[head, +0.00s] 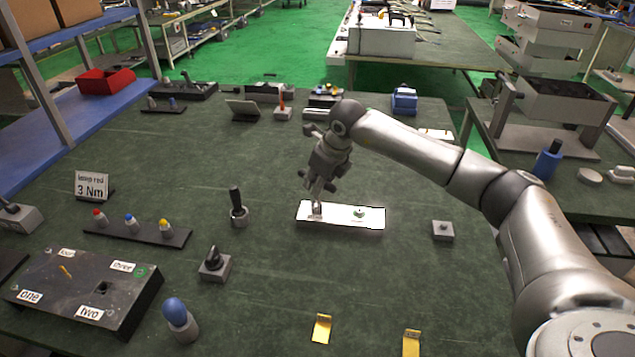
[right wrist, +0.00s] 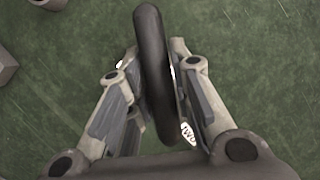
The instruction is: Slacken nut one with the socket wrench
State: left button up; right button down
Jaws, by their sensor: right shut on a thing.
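My right gripper (head: 316,196) reaches down over the left end of a small white tray (head: 338,219). In the right wrist view its fingers (right wrist: 150,85) are closed on a dark, rounded, bar-like thing (right wrist: 151,45); I cannot tell whether it is the socket wrench. A small white label (right wrist: 188,133) shows beside it. A dark block (head: 112,288) with labels one, two, three and four lies at the lower left; no nut can be made out clearly. My left gripper is not in view.
A black-handled tool (head: 237,203) stands upright left of the tray. A rack (head: 150,236) holds red, blue and yellow-topped pieces. A sign (head: 91,185) reads 3 Nm. A small grey block (head: 443,231) lies right of the tray. Yellow brackets (head: 322,328) lie in front.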

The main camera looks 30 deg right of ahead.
jog(key=n+y, duration=0.1)
jog(key=n, duration=0.2)
jog(key=shift+b, duration=0.3)
jog(key=shift+n, duration=0.5)
jog(key=shift+g+y, duration=0.3)
jog(key=n+g+y, duration=0.1)
jog(key=n, duration=0.3)
jog(key=shift+b, duration=0.35)
jog(key=shift+r, duration=0.15)
jog(key=shift+r+p, duration=0.75)
jog(key=shift+r, duration=0.25)
jog(key=shift+r, duration=0.1)
